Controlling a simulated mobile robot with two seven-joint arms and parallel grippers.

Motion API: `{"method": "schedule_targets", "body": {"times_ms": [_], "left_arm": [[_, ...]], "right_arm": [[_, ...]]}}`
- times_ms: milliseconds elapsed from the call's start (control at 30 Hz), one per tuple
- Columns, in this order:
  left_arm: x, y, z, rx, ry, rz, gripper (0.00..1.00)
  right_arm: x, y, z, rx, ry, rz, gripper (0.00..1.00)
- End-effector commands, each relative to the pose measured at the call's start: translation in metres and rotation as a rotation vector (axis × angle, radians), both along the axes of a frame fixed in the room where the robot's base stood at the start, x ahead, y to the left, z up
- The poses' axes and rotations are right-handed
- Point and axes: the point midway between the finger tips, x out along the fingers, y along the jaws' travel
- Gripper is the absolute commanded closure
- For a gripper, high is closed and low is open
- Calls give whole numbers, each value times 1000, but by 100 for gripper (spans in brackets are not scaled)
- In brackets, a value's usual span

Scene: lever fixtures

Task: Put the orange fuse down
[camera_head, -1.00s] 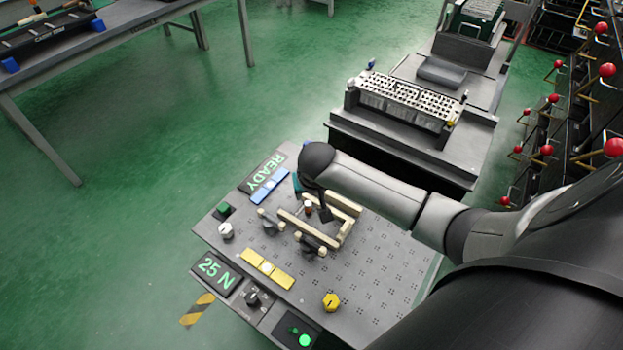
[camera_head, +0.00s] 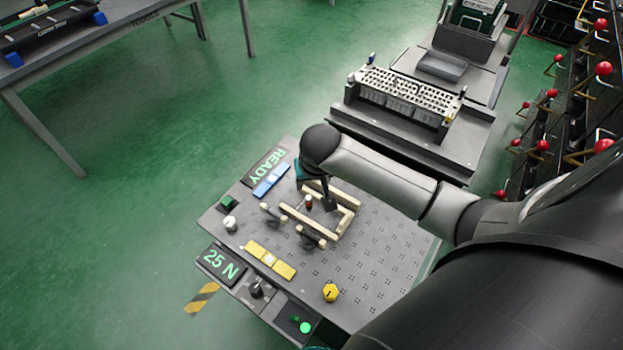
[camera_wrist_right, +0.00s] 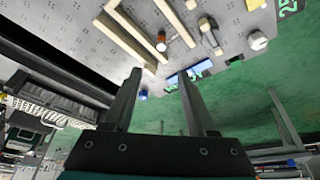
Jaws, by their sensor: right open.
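The orange fuse (camera_head: 309,202) is a small orange-brown cylinder with a pale end. It is within the cream rail frame (camera_head: 346,222) on the grey perforated panel. In the right wrist view the fuse (camera_wrist_right: 161,41) shows ahead of the fingertips, apart from both, between the cream bars. I cannot tell exactly what it rests on. My right gripper (camera_head: 315,198) is over the frame; its two dark fingers stand wide apart in the wrist view (camera_wrist_right: 161,80), with nothing between them. My left gripper is not in view.
Grey toggle levers (camera_head: 310,237) stand beside the frame. A blue bar (camera_head: 271,181), a yellow bar (camera_head: 270,261) and a yellow knob (camera_head: 330,292) are on the panel. Red-knobbed levers (camera_head: 603,69) stand at right. The panel's right part is bare.

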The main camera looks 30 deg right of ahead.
Motion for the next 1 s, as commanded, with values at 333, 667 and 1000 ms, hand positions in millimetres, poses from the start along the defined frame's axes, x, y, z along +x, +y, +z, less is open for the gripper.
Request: {"method": "schedule_targets", "body": {"times_ms": [333,667,1000], "left_arm": [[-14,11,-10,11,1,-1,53],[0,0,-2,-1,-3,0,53],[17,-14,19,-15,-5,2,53]], "right_arm": [[19,-11,14,90,215,-3,43],[22,-11,-5,101,231,-1,43],[25,-12,-29,100,230,1,43]]}}
